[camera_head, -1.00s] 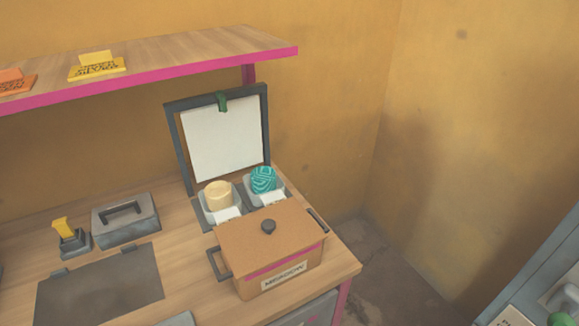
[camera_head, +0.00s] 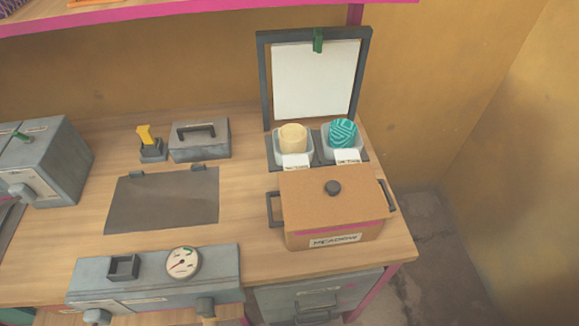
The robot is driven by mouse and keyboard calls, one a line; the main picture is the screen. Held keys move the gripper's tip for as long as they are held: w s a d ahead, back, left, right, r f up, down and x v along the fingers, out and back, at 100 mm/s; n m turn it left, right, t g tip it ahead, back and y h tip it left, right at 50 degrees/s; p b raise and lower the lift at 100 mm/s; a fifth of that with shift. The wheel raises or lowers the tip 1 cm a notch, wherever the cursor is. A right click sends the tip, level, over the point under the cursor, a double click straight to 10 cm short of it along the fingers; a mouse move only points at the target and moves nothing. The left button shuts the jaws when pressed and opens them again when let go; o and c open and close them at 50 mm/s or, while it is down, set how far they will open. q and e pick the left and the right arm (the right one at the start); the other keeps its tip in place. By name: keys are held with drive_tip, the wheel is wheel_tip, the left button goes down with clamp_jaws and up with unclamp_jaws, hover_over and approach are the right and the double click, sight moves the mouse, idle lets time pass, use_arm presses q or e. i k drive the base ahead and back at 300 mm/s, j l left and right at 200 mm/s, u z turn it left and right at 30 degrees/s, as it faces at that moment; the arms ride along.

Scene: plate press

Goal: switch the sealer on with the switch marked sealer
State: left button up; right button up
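No switch with a readable sealer mark shows. A grey machine box (camera_head: 45,160) stands at the left edge of the bench, with a small green-tipped part (camera_head: 22,137) on its top and a pale lever or knob (camera_head: 22,191) on its front. Its labels are too small to read. A grey panel box (camera_head: 140,285) sits at the front edge. It carries a round gauge (camera_head: 183,262) and a dark square socket or frame (camera_head: 123,267). Its lettering is also too small to read. Neither of my grippers is in view.
A brown lidded box labelled MEADOW (camera_head: 335,205) stands at the bench's right. Behind it are two trays with a cream roll (camera_head: 292,137) and teal yarn (camera_head: 342,133), before an upright framed board (camera_head: 316,80). A dark plate (camera_head: 160,200), yellow-handled tool (camera_head: 147,136) and grey handled block (camera_head: 200,140) lie mid-bench.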

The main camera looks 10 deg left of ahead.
sight(25, 139)
drive_tip(key=u, duration=2.1)
